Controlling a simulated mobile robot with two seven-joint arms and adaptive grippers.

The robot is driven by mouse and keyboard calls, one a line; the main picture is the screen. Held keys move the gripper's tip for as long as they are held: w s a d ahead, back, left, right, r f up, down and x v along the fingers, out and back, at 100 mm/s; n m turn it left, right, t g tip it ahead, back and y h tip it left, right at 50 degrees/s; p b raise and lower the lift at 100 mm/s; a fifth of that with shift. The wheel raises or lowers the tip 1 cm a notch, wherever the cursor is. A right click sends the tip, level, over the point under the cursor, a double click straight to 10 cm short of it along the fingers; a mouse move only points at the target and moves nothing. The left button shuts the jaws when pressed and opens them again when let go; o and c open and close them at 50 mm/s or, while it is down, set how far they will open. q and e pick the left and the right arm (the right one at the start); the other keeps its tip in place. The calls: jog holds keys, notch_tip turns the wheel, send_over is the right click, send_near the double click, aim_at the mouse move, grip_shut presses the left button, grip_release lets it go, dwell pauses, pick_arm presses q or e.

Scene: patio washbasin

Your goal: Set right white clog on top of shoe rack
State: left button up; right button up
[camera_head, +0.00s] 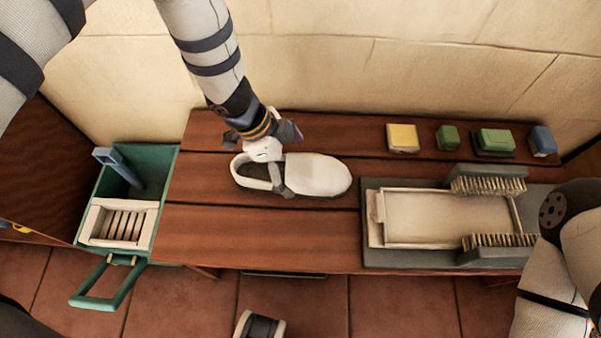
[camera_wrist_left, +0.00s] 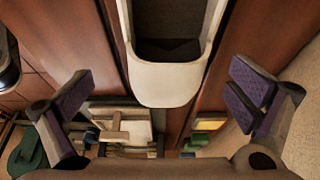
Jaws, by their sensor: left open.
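One white clog (camera_head: 322,174) lies on a dark wooden slatted surface, its closed toe pointing right and its opening at the left. My left gripper (camera_head: 272,160) is over the opening end and hides part of it. In the left wrist view the clog's rounded white toe (camera_wrist_left: 168,82) shows between the spread fingers of the left gripper (camera_wrist_left: 165,110); both fingers look apart from it. Part of my right arm shows at the lower right of the head view, but its gripper is not in view. I cannot tell whether this slatted surface is the shoe rack.
A green caddy (camera_head: 163,164) with a blue-handled tool stands left of the slatted surface (camera_head: 200,222). A grey boot-cleaning tray (camera_head: 372,258) with brushes lies right of the clog. Yellow (camera_head: 402,138), green and blue blocks line the back, near the wall. Front left planks are clear.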

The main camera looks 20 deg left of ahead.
pick_arm(q)
jog(key=x, duration=0.1)
jog(key=b+x, duration=0.1)
jog(key=x, duration=0.3)
jog(key=shift+w+f, duration=0.25)
jog(key=shift+w, duration=0.1)
jog(key=shift+r, duration=0.1)
jog(key=c, duration=1.5)
